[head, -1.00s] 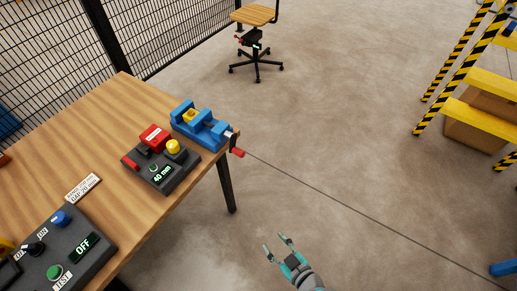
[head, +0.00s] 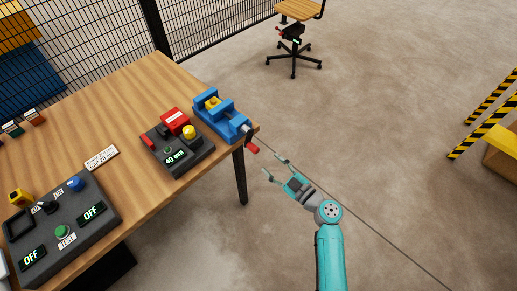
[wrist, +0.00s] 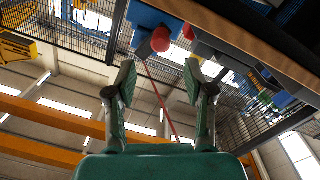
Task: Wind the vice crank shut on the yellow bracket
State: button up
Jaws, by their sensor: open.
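The blue vice (head: 220,117) stands at the table's right corner. The yellow bracket (head: 212,103) sits between its jaws; I cannot tell whether the jaws touch it. The crank's red handle (head: 252,148) sticks out past the table edge. My gripper (head: 275,168) is open and empty, just below and to the right of the red handle, apart from it. In the wrist view, the open fingers (wrist: 159,85) point up towards a red knob (wrist: 160,39) in front of a blue part of the vice (wrist: 152,18). A second red shape (wrist: 189,31) shows to its right.
A control box (head: 176,150) with a red part, a yellow button and a "40 mm" display stands beside the vice. A larger panel (head: 62,222) reads OFF. The wooden table (head: 120,95) edge lies left of my arm. Open floor lies right, with a chair (head: 293,35) behind.

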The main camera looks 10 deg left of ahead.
aim_at(258, 152)
jog(key=x, duration=0.9)
jog(key=shift+a, duration=0.1)
grip_shut()
